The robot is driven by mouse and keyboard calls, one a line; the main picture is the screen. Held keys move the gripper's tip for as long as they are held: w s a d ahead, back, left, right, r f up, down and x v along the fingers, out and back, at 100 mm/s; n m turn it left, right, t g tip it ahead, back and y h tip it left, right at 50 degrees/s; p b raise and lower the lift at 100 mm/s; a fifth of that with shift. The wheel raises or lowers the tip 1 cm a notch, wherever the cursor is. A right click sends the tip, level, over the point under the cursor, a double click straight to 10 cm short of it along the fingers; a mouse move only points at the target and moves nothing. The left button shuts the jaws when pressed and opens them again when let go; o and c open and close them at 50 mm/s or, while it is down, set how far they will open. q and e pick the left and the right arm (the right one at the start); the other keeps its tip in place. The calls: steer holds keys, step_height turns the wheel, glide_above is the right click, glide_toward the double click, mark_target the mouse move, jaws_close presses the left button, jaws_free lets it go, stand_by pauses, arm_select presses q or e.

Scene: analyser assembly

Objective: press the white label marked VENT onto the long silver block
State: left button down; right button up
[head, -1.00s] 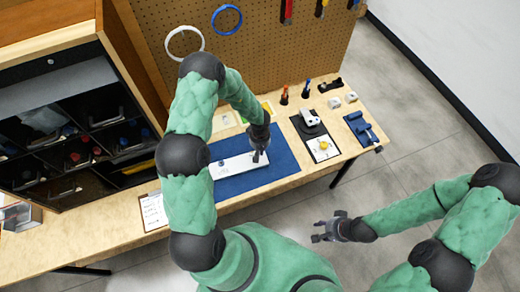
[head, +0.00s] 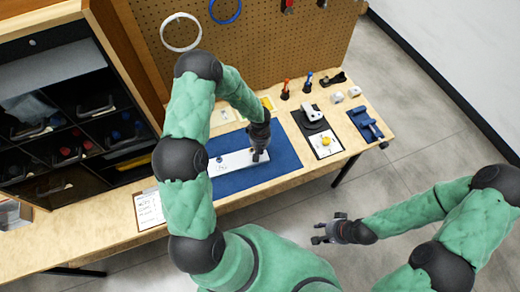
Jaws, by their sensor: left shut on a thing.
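The long silver block (head: 236,162) lies on a blue mat (head: 285,152) on the bench, with a small dark mark near its left end. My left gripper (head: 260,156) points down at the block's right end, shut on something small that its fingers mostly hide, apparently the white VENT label. I cannot read any lettering there or tell whether the label touches the block. My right gripper (head: 323,232) is open and empty, out over the floor in front of the bench.
A black tray with a white part (head: 313,113), a white card with a yellow knob (head: 325,143) and a blue clamp (head: 366,124) stand right of the mat. A clipboard (head: 149,210) lies at left. A bin cabinet (head: 60,115) and pegboard (head: 270,45) bound the bench.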

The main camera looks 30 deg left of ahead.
arm_select(q)
steer(key=shift+f+p, duration=0.2)
steer(key=shift+p, duration=0.45)
stand_by(0.3)
steer(key=shift+f+p, duration=0.35)
steer(key=shift+f, duration=0.2)
stand_by(0.7)
steer(key=shift+p, duration=0.7)
steer(key=shift+f+p, duration=0.75)
steer(key=shift+f, duration=0.05)
stand_by(1.5)
steer(key=shift+f+p, duration=0.1)
steer(key=shift+p, duration=0.9)
stand_by(0.6)
steer(key=shift+f, duration=0.1)
stand_by(1.0)
